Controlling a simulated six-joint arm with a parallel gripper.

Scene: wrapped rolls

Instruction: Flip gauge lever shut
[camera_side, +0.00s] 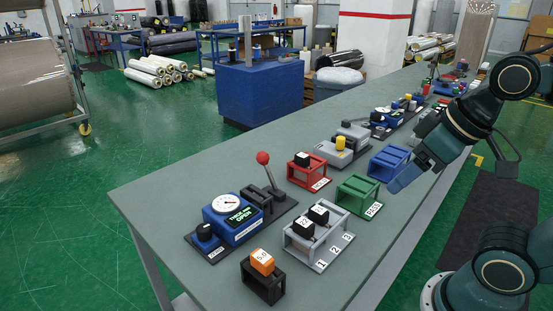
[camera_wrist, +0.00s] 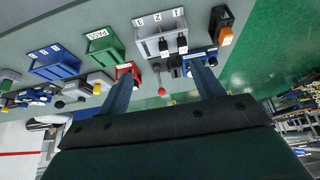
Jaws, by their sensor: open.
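The blue thickness gauge (camera_side: 236,218) has a white dial and a green display that reads OPEN. It sits near the left end of the bench. Its lever (camera_side: 269,177) stands up, leaning slightly, with a red knob (camera_side: 263,158) on top. The knob also shows in the wrist view (camera_wrist: 162,92), between my fingers in the picture but beyond them. My gripper (camera_side: 408,174) is open and empty, above the right side of the bench and well away from the lever. In the wrist view the fingers (camera_wrist: 163,66) partly cover the gauge.
A grey numbered rack (camera_side: 313,245) holds black blocks in front of the gauge. A black stand with an orange block (camera_side: 262,262) is nearby. The red bin (camera_side: 300,172), green PASS bin (camera_side: 357,197) and blue bin (camera_side: 388,162) stand between my gripper and the lever.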

